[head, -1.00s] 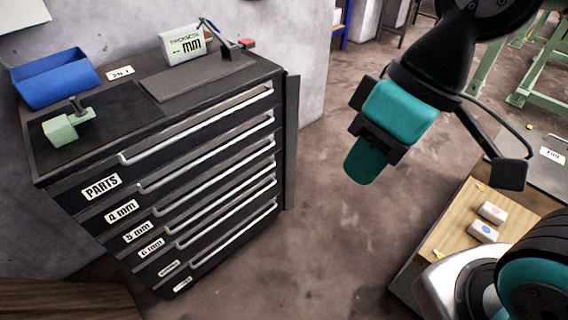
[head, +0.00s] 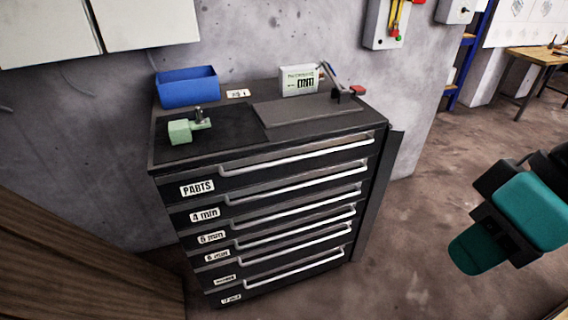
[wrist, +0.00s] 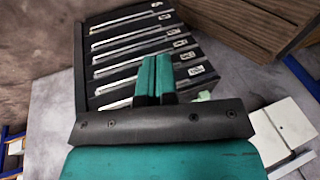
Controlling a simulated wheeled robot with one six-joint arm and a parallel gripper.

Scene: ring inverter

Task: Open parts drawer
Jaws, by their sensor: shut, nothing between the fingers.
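The parts drawer (head: 207,185) is the top drawer of a black cabinet, marked PARTS, with a long pale bar handle (head: 300,158). All the drawers look closed. My gripper (head: 470,255) is at the right of the head view, well apart from the cabinet, with teal fingers. In the wrist view my gripper (wrist: 153,75) has its two fingers together, holding nothing. The cabinet (wrist: 125,50) appears turned over beyond the fingers there, and the fingers hide part of its drawers.
On the cabinet top stand a blue bin (head: 188,88), a green block-like part (head: 185,130), a thickness gauge box (head: 299,80) and a grey plate (head: 310,110). A wooden piece (head: 85,255) stands at the lower left. The floor (head: 405,240) right of the cabinet is clear.

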